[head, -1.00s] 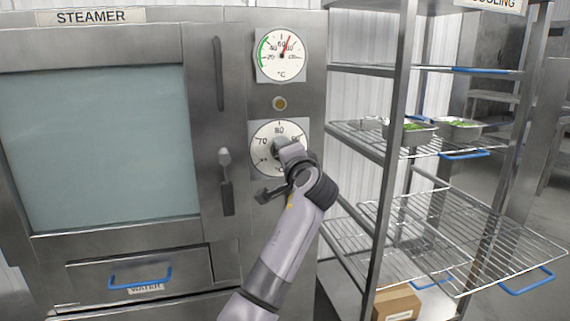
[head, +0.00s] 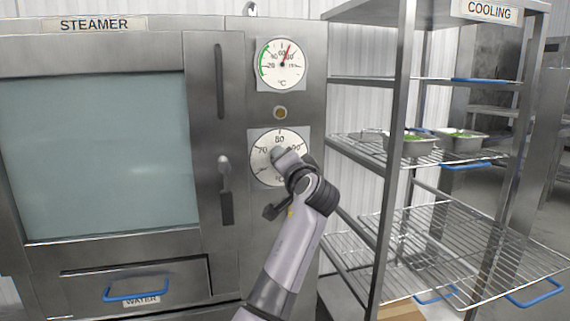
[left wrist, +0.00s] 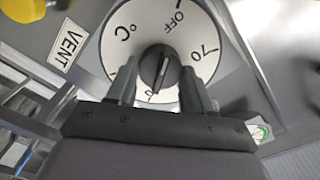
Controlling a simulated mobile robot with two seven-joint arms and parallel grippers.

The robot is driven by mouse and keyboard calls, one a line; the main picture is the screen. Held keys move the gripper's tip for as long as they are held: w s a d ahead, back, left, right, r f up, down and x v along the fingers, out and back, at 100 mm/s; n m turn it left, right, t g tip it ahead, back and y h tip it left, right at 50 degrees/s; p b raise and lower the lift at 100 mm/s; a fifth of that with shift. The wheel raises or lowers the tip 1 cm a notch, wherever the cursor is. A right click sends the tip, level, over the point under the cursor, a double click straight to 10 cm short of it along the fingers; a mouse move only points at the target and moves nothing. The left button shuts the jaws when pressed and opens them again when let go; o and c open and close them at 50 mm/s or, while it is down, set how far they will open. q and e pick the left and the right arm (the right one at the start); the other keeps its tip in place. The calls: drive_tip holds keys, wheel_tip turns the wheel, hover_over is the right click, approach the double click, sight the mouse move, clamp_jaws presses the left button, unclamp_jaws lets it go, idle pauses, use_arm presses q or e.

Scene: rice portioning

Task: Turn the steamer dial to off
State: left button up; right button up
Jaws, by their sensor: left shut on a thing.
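The steamer dial (head: 264,141) is a round white face with numbers on the steamer's right-hand panel. My left gripper (head: 281,156) is in front of it and hides its middle and lower right. In the left wrist view the dial face (left wrist: 122,45) shows OFF, 70 and °C, turned in the picture. Its dark round knob (left wrist: 160,68) sits between the two fingers of my left gripper (left wrist: 159,80), which is shut on it. A pale line on the knob points down in that view, away from OFF. My right gripper is in neither view.
A round temperature gauge (head: 281,63) with a red needle and a small amber lamp (head: 280,113) are above the dial. The door handle (head: 225,190) is to its left. A wire cooling rack (head: 400,100) with metal pans (head: 414,147) stands close on the right.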

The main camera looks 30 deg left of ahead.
use_arm(q)
drive_tip(key=o, duration=1)
drive_tip(key=v, duration=0.7)
drive_tip(key=shift+s+d+b, duration=0.1)
drive_tip(key=shift+b, duration=0.2)
drive_tip(key=shift+f, duration=0.15)
drive_tip(key=s+d+f+m+t+h+p, duration=0.1)
drive_tip(key=s+d+f+h+p, duration=0.15)
drive_tip(key=f, duration=0.65)
drive_tip(key=s+d+f+m+h+p, duration=0.15)
drive_tip(key=f+h, duration=0.25)
drive_tip(key=f, duration=0.4)
drive_tip(key=s+d+f+m+t+h+p, duration=0.1)
drive_tip(key=s+d+f+m+h, duration=0.15)
drive_tip(key=f, duration=0.65)
drive_tip(key=s+d+f+n+g+h+p, duration=0.1)
drive_tip(key=s+d+f+h, duration=0.1)
drive_tip(key=s, duration=0.5)
drive_tip(key=s+d+f+n+g+h+p, duration=0.1)
drive_tip(key=s+d+f+h, duration=0.1)
drive_tip(key=s+f, duration=0.3)
drive_tip(key=s+d+f+n+g+h+p, duration=0.1)
drive_tip(key=s+d+f+h+p, duration=0.1)
drive_tip(key=s, duration=0.9)
drive_tip(key=shift+d+f+n+h, duration=0.2)
drive_tip(key=shift+f+h, duration=0.05)
drive_tip(key=shift+f, duration=0.25)
drive_tip(key=shift+d+f+n+h, duration=0.15)
drive_tip(key=shift+f+n+h, duration=0.1)
drive_tip(key=shift+f, duration=0.3)
